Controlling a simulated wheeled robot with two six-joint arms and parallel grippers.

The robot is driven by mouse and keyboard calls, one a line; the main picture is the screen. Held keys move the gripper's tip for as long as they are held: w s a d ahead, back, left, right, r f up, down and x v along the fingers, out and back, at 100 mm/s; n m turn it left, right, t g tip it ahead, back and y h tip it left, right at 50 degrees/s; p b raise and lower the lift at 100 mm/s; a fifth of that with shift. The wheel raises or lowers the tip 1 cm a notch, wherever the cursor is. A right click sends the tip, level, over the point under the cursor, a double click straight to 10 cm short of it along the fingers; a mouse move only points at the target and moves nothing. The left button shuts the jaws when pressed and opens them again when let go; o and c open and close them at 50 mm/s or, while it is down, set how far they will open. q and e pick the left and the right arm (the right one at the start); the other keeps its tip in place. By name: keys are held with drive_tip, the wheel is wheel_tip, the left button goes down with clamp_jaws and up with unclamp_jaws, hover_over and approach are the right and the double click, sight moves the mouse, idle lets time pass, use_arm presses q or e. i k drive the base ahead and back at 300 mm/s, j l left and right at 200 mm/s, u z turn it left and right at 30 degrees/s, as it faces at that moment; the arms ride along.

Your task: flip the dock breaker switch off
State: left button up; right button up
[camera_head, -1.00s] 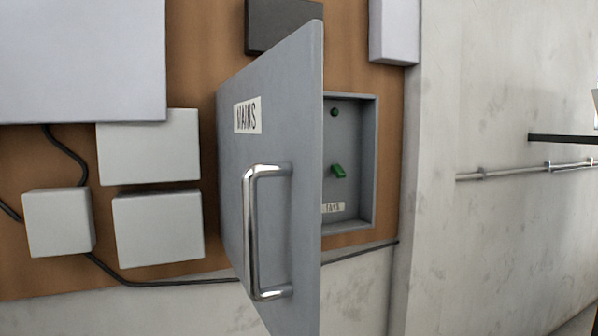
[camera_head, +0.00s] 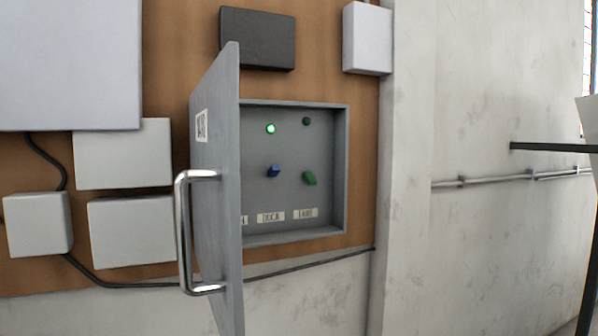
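The grey breaker box (camera_head: 335,222) is set on the brown board, its door (camera_head: 217,165) swung open toward me on the left. Inside, a blue switch (camera_head: 273,171) sits above a label reading DOCK (camera_head: 271,217). A lit green lamp (camera_head: 270,128) is above the blue switch. To its right is a green switch (camera_head: 309,178) over another label (camera_head: 305,213), with a dark unlit lamp (camera_head: 306,121) above it. The left part of the box interior is hidden behind the door; only the end of a third label shows. Neither gripper is in view.
The door's metal handle (camera_head: 184,235) sticks out toward me. Pale boxes (camera_head: 122,153) and a dark box (camera_head: 257,38) are mounted around the breaker box. A pipe (camera_head: 490,180) runs along the bare wall at right. The space before the box's right side looks clear.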

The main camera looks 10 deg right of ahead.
sight(274, 171)
drive_tip(key=k+l, duration=0.15)
drive_tip(key=l, duration=0.2)
drive_tip(key=i+l+u, duration=0.1)
drive_tip(key=i+l, duration=0.15)
drive_tip(key=i+l+u, duration=0.1)
drive_tip(key=i+l, duration=0.15)
drive_tip(key=l, duration=0.15)
drive_tip(key=i+l+u, duration=0.1)
drive_tip(key=i+l, duration=0.15)
drive_tip(key=i+l+u, duration=0.1)
drive_tip(key=l, duration=0.35)
drive_tip(key=i+l, duration=0.3)
drive_tip(key=i+l+u, duration=0.15)
drive_tip(key=l, duration=0.3)
drive_tip(key=i+j, duration=0.05)
drive_tip(key=i, duration=0.05)
